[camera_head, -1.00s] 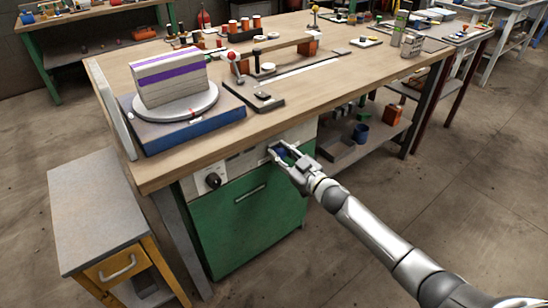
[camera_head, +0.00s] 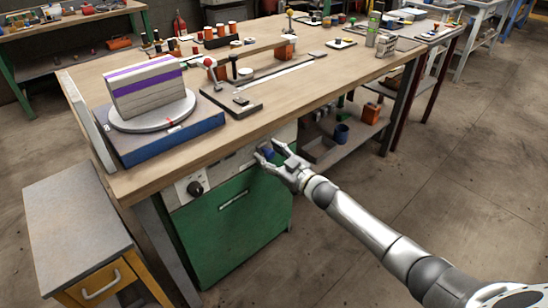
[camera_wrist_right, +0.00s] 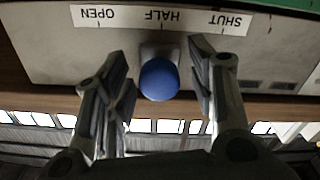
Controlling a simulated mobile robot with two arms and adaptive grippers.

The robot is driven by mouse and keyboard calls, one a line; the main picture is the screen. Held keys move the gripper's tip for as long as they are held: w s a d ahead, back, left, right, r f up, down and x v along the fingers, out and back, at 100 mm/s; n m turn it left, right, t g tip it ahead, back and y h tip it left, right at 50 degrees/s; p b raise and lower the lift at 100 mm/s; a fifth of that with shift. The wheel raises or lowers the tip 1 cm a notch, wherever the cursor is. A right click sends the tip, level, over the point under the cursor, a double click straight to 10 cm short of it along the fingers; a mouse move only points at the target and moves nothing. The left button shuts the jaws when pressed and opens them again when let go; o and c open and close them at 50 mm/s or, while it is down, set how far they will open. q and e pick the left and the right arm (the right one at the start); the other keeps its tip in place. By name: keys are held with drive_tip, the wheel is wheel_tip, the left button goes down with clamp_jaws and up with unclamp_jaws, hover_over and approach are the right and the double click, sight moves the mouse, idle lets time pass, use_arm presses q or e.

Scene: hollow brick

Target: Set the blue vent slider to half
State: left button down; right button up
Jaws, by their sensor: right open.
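The blue vent slider knob (camera_wrist_right: 159,79) shows in the wrist view, where the panel and its label strip (camera_wrist_right: 170,18) appear upside down. The strip reads OPEN, HALF and SHUT, and the knob stands about in line with the HALF mark. My right gripper (camera_wrist_right: 160,58) is open, one finger on each side of the knob, with a visible gap on both sides. In the head view my right gripper (camera_head: 271,151) is at the front panel below the bench top, with the blue knob (camera_head: 266,153) between its fingers. My left gripper is not in view.
A black dial (camera_head: 195,188) sits left on the same panel, above a green cabinet door (camera_head: 235,225). The wooden bench top (camera_head: 180,157) overhangs the panel. A grey-topped drawer cabinet (camera_head: 70,215) stands at left. The floor at right is clear.

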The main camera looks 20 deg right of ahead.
drive_tip(key=v, duration=1.2)
